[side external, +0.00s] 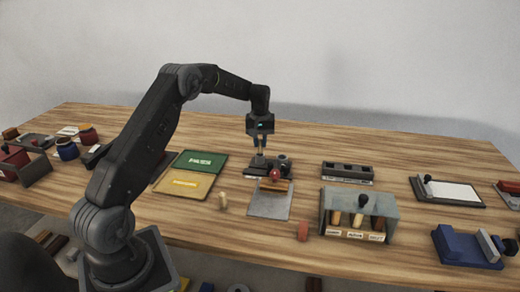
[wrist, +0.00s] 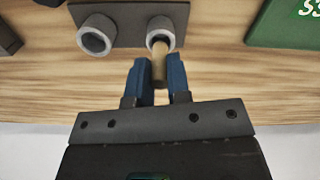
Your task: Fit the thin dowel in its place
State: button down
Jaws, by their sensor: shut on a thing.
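In the wrist view my gripper (wrist: 160,82) is shut on a thin pale wooden dowel (wrist: 159,66). The dowel's far end is at the mouth of the right-hand grey ring socket (wrist: 153,40); whether it is inside or just above the opening, I cannot tell. A second grey ring socket (wrist: 97,36) beside it on the dark base plate (wrist: 128,15) looks empty. In the side view my gripper (side external: 261,149) points down over the dark fixture (side external: 257,170); the dowel is too small to make out clearly there.
A red knob (side external: 275,173) and a grey plate (side external: 269,205) are in front of the fixture. A tan peg (side external: 223,201) and a red block (side external: 303,231) stand nearby. Green (side external: 203,161) and yellow (side external: 183,184) panels lie left. A grey compartment box (side external: 390,212) and dark slotted block (side external: 347,173) are right.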

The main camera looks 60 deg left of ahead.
aim_at(260, 154)
jog(key=shift+f, duration=1.55)
jog(key=shift+f, duration=0.2)
jog(key=c, duration=1.1)
grip_release()
